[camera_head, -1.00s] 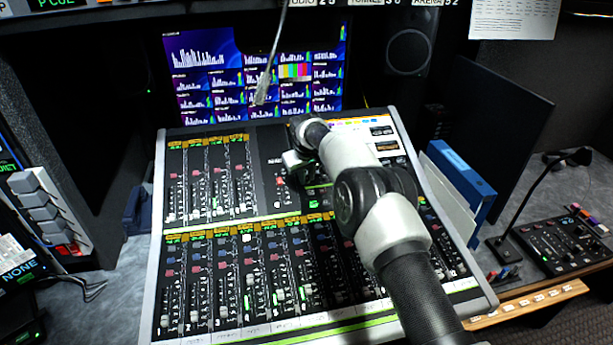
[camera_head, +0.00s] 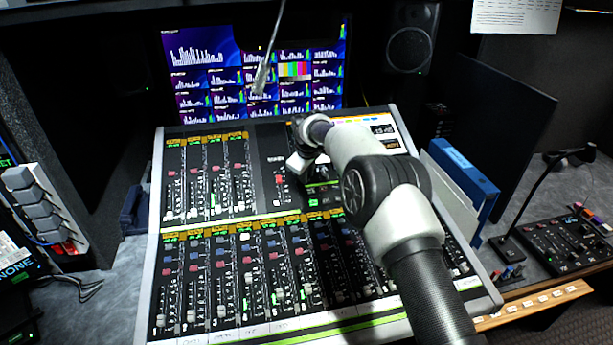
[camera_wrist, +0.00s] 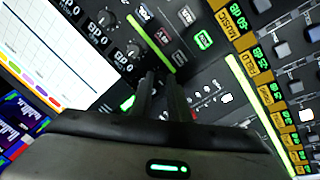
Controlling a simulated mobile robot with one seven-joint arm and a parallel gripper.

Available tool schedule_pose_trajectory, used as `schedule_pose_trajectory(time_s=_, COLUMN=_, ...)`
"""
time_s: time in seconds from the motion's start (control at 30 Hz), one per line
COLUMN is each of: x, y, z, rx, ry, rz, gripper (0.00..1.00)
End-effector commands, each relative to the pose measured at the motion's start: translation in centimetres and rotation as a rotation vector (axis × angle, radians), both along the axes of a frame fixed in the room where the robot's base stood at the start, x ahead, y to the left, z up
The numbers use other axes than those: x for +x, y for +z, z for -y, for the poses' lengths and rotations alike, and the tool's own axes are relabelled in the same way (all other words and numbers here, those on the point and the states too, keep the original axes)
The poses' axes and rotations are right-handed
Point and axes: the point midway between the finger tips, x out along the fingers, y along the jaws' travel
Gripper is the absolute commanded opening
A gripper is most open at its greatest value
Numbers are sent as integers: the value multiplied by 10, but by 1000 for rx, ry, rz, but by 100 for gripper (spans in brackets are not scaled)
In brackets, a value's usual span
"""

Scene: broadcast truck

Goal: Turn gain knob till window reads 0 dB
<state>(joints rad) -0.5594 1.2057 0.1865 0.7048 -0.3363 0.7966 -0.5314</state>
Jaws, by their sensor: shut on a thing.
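The mixing console (camera_head: 155,200) fills the middle of the head view, with channel strips, faders and a black control section. My gripper (camera_head: 296,168) is down at this section, to the right of the upper fader bank. In the wrist view my gripper's two dark fingers (camera_wrist: 165,92) are close together and shut at the panel. What they hold, apparently the gain knob, is hidden between and below them. Two other black knobs, one of them here (camera_wrist: 106,18), stand clear beside the fingers. A small readout window (camera_head: 383,129) shows at the console's upper right; its figure is too small to read.
A monitor screen (camera_head: 205,55) stands behind the console, with a thin microphone stem (camera_head: 263,75) hanging before it. A blue binder (camera_head: 468,182) leans at the right. A small control box (camera_head: 565,240) with a gooseneck sits farther right.

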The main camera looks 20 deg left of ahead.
Motion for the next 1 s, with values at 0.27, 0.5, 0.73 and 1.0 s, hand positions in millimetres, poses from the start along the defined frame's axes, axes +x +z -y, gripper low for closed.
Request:
schedule_pose_trajectory(time_s=0.27, x=1, y=1, z=0, rx=-18, ry=57, rz=16, gripper=0)
schedule_pose_trajectory(time_s=0.5, x=1, y=1, z=0, rx=-19, ry=61, rz=18, gripper=0)
schedule_pose_trajectory(time_s=0.73, x=0, y=1, z=-1, rx=-19, ry=61, rz=17, gripper=31)
schedule_pose_trajectory(time_s=1.0, x=0, y=0, z=0, rx=-20, ry=60, rz=15, gripper=34)
